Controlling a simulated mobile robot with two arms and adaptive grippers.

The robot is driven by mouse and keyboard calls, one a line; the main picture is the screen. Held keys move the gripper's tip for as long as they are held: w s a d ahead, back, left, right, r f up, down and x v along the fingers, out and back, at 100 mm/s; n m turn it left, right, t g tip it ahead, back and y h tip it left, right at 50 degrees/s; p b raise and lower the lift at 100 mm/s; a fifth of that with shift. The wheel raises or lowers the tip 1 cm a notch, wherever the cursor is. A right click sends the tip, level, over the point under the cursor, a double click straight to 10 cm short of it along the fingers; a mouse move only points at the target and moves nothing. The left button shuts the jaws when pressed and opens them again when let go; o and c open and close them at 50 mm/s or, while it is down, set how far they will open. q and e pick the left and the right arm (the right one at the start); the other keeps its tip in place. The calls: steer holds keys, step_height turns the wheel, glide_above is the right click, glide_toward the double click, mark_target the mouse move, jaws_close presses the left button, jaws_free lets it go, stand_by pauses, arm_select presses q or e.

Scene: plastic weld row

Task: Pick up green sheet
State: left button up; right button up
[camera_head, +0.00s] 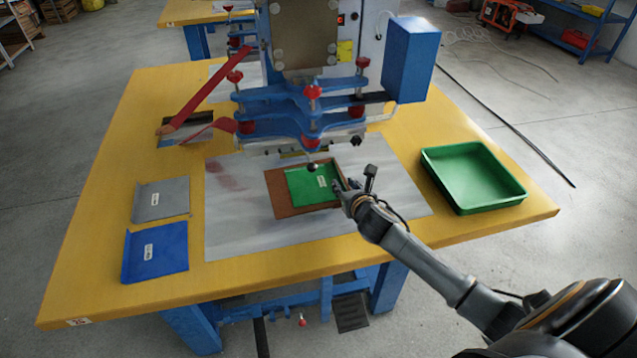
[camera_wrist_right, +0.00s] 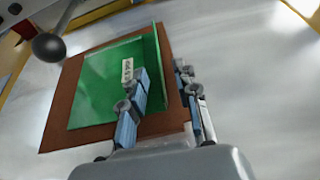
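The green sheet (camera_head: 313,184) lies on a brown board under the blue press, with a white label on it. In the right wrist view the green sheet (camera_wrist_right: 105,88) has a raised flap along its right edge. My right gripper (camera_head: 345,189) is at that edge. In the right wrist view its two fingers (camera_wrist_right: 162,90) stand on either side of the flap, with gaps showing between fingers and flap, so it looks open. The sheet appears to rest on the board. My left gripper is not in view.
The brown board (camera_head: 300,211) lies on a grey plate (camera_head: 240,235) on the yellow table (camera_head: 100,290). A grey sheet (camera_head: 161,200) and a blue sheet (camera_head: 155,252) lie at left. An empty green tray (camera_head: 472,176) stands at right. The press (camera_head: 300,100) overhangs the board's far side.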

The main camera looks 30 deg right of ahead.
steer(key=shift+w+f, duration=0.1)
steer(key=shift+w, duration=0.2)
jaws_close()
